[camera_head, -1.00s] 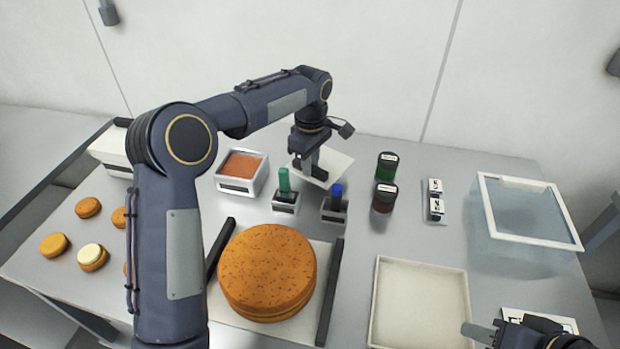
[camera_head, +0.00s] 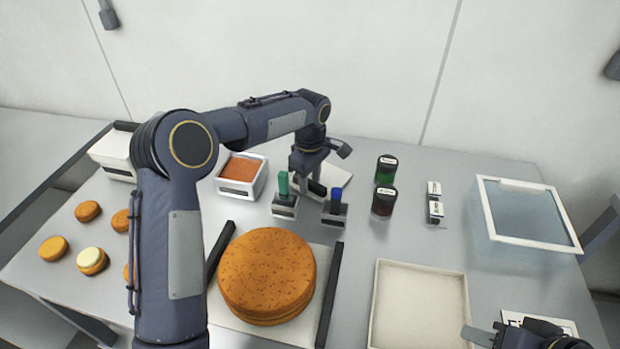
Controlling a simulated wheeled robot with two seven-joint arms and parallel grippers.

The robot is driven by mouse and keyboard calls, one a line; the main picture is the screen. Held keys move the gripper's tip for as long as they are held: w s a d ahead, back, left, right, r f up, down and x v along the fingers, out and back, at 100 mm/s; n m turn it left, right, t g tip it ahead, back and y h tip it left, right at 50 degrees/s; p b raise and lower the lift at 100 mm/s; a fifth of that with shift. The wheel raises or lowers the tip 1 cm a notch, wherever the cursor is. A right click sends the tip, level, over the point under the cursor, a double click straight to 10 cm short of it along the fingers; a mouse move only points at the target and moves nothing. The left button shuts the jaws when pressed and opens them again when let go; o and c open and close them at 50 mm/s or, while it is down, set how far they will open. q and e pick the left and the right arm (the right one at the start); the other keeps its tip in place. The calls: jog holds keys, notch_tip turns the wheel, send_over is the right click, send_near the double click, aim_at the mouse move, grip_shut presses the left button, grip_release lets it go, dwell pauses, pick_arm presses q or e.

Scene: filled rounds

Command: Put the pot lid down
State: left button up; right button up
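I cannot make out a separate pot lid. Two small dark-capped pots stand right of centre, one green (camera_head: 386,169) and one dark red (camera_head: 382,204). My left gripper (camera_head: 306,187) points down low over the table, at a white sheet (camera_head: 338,174) and just behind the green-handled (camera_head: 283,184) and blue-topped (camera_head: 336,194) items in their holders. Its fingertips are small and partly hidden by these items, so its opening and anything in it are unclear. My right gripper (camera_head: 478,334) is at the bottom right, cut off by the frame edge; its opening is unclear.
A large round cake (camera_head: 266,275) lies between two dark bars. An orange-filled white container (camera_head: 242,175) and several small cakes (camera_head: 88,211) are left. A shallow cream tray (camera_head: 419,263), small labelled blocks (camera_head: 435,203) and a clear white-rimmed box (camera_head: 525,187) are right.

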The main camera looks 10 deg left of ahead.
pick_arm(q)
jog(key=shift+r, duration=0.3)
jog(key=shift+w+r, duration=0.1)
jog(key=shift+r, duration=0.3)
notch_tip(320, 180, up, 11)
jog(key=s+a+r+m, duration=0.1)
jog(key=s, duration=0.1)
jog(key=s+a+r+m, duration=0.1)
jog(key=s+a+r, duration=0.1)
jog(key=s, duration=0.1)
jog(key=s+a+r+m+t+h, duration=0.1)
jog(key=s+a, duration=0.1)
jog(key=s, duration=0.1)
jog(key=shift+r+m, duration=0.3)
jog(key=s+a+m+t+h, duration=0.1)
jog(key=s+a+m+t, duration=0.15)
jog(key=s, duration=0.85)
jog(key=s+f+m, duration=0.2)
jog(key=s, duration=0.3)
jog(key=s+d+f+m+t+h, duration=0.1)
jog(key=s+f+m, duration=0.1)
jog(key=s, duration=0.4)
jog(key=s+f+m+t, duration=0.1)
jog(key=s+f+m, duration=0.1)
jog(key=s+f, duration=0.2)
jog(key=shift+s+d+f+h, duration=0.15)
jog(key=shift+s+h, duration=0.25)
jog(key=shift+s, duration=0.25)
